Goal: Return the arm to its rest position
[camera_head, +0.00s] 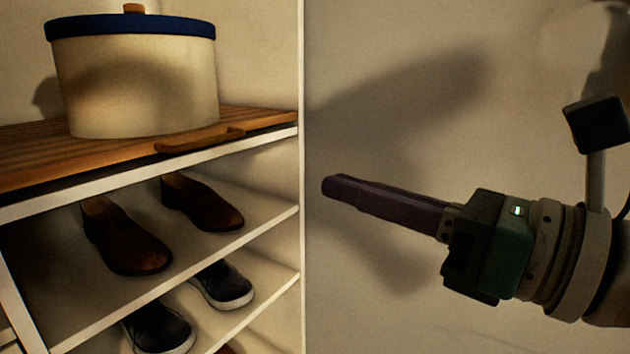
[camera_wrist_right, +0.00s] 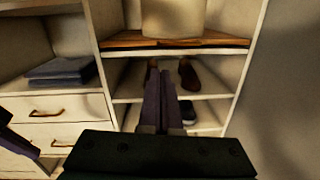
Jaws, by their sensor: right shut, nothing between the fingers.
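My right gripper (camera_head: 332,186) comes in from the right in the head view. Its long dark purple fingers lie together, pointing left, with nothing between them. It is in front of the plain wall, apart from the shelf unit. In the right wrist view the shut fingers (camera_wrist_right: 160,75) point toward the shoe shelves. A dark purple piece (camera_wrist_right: 15,143) at the left edge of that view looks like part of my left gripper, and its jaws cannot be made out. The left gripper does not show in the head view.
A cream round box (camera_head: 135,85) with a blue rim stands on the wooden top (camera_head: 30,160) of the shelf unit. Brown shoes (camera_head: 125,235) and dark sneakers (camera_head: 222,285) sit below. Folded dark cloth (camera_wrist_right: 60,70) lies above drawers (camera_wrist_right: 60,135). The wall side is clear.

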